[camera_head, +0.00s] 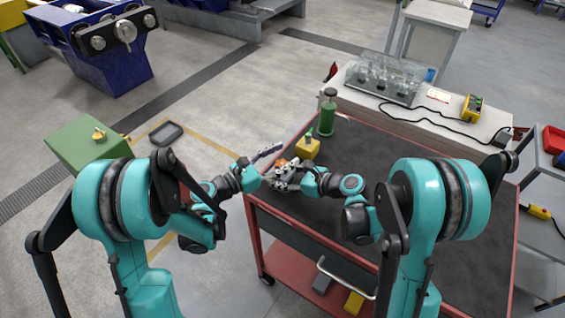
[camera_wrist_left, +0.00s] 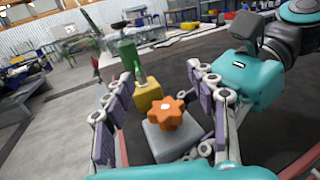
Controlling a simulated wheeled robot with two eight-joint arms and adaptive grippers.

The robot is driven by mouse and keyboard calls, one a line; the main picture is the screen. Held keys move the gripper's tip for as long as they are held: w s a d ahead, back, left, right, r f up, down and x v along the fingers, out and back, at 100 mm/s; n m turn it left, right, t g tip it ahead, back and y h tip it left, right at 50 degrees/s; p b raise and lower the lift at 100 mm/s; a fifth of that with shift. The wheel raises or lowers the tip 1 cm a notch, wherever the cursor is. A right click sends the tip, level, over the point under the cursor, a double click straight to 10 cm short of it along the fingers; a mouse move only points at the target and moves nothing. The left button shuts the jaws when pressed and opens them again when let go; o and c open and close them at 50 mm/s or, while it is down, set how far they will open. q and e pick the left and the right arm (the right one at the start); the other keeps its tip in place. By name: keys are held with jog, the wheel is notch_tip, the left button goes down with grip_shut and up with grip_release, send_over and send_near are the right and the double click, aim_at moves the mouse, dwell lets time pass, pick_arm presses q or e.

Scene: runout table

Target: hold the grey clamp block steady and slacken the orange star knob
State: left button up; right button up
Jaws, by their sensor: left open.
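The grey clamp block (camera_wrist_left: 165,145) sits on the dark table top in the left wrist view, with the orange star knob (camera_wrist_left: 167,114) on top. In the head view the knob (camera_head: 282,163) shows only as a small orange patch among the grippers, and the block is mostly hidden. My left gripper (camera_wrist_left: 160,74) is open, with its purple-padded fingers spread on either side of block and knob; I cannot tell whether they touch. My right gripper (camera_head: 294,180) is close beside the block from the right; its fingers are mixed in with the left ones.
A yellow block (camera_head: 307,148) and a green bottle (camera_head: 327,116) stand just behind the clamp block. The red-edged table (camera_head: 410,150) has bare room to the right.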

aim_at(282, 163)
pick_arm(q)
notch_tip(282, 163, up, 7)
jog(key=shift+f, duration=0.2)
dwell(0.3)
jog(key=s+a+f+m+g+h, duration=0.1)
jog(key=a+f+m+g+h, duration=0.2)
jog(key=a+f+m+g, duration=0.55)
jog(key=d, duration=0.2)
jog(key=d+f+n, duration=0.1)
jog(key=d, duration=0.2)
jog(key=d+n, duration=0.1)
jog(key=d, duration=0.2)
jog(key=shift+w+d+f+n, duration=0.2)
jog(key=shift+w+f+n, duration=0.1)
jog(key=shift+w, duration=0.1)
jog(key=c, duration=1.2)
